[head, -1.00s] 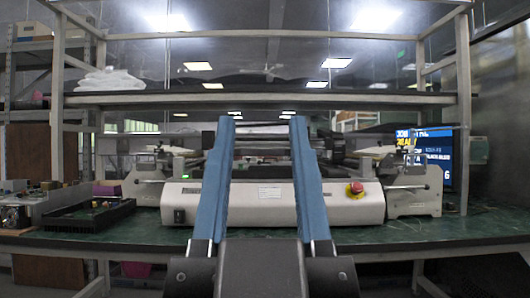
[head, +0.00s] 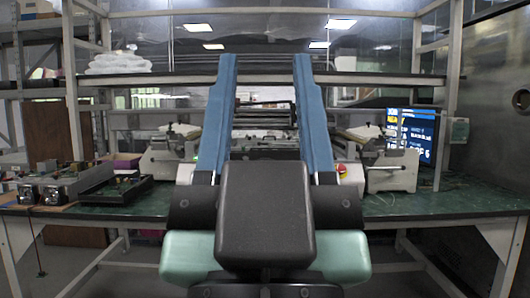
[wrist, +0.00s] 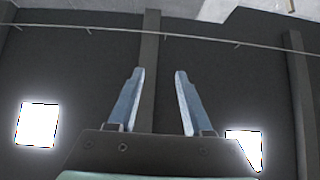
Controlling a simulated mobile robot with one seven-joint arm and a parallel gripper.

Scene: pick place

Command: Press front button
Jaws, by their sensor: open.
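The red button (head: 341,169), with yellow around it, is on the front of the white machine (head: 353,181) on the bench. It is just right of my right finger in the head view, partly covered. My arm and gripper hide most of the machine's front. My gripper (head: 265,58) is open and empty, its two blue fingers pointing up in the picture. The wrist view shows the gripper (wrist: 160,71) against the dark ceiling and bright lamps. Neither the button nor the machine shows there.
The green bench (head: 408,203) carries a black tray (head: 118,188) and metal boxes (head: 45,190) at left. A monitor (head: 410,132) stands at right. A shelf (head: 370,80) with uprights spans above the machine. Some bench top is bare at right.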

